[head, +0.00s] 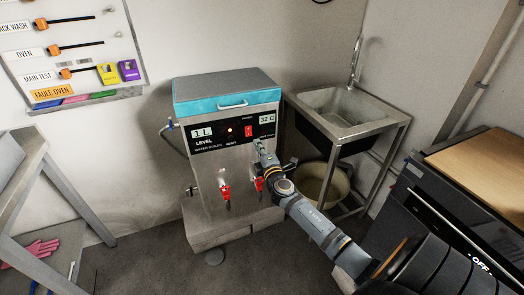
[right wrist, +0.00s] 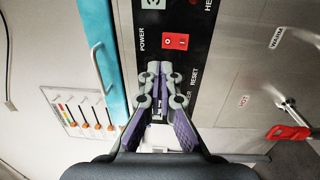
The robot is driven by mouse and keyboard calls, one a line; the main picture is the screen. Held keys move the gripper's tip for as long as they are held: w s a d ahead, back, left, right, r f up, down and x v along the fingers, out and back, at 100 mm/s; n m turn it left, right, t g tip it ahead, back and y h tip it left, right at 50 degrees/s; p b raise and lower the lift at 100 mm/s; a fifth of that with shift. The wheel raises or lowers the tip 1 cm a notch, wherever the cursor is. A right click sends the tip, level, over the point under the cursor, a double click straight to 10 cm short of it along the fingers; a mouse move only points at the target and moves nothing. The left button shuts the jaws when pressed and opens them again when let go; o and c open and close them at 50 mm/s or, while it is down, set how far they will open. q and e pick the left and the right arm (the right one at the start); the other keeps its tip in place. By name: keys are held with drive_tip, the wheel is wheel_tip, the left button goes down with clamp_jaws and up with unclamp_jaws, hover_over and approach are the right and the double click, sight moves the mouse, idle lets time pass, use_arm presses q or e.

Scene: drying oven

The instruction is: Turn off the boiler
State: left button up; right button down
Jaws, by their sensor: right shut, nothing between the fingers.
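The boiler (head: 213,172) is a metal box with a teal lid edge, standing against the back wall. Its black panel shows a "1 L" level display, a small lit orange light (head: 229,130) and a "32 C" display. The red power switch (head: 249,131) is on the panel's right part. In the right wrist view the switch (right wrist: 174,41) lies just beyond my fingertips, beside the word POWER. My right gripper (head: 259,145) is shut and empty, close to the panel just below the switch; its fingertips (right wrist: 160,68) show together. Contact cannot be told. My left gripper is not in view.
Two red taps (head: 226,193) are on the boiler's lower front, one partly behind my right gripper. A sink (head: 350,110) stands to the right, with a bucket (head: 322,182) under it. A wall board of tags (head: 70,50) hangs at left. A dark oven unit (head: 425,215) is at right.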

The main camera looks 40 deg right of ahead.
drive_tip(key=s, duration=0.1)
drive_tip(key=s+a, duration=0.1)
drive_tip(key=s+r, duration=0.1)
drive_tip(key=s, duration=0.1)
drive_tip(key=shift+a, duration=0.15)
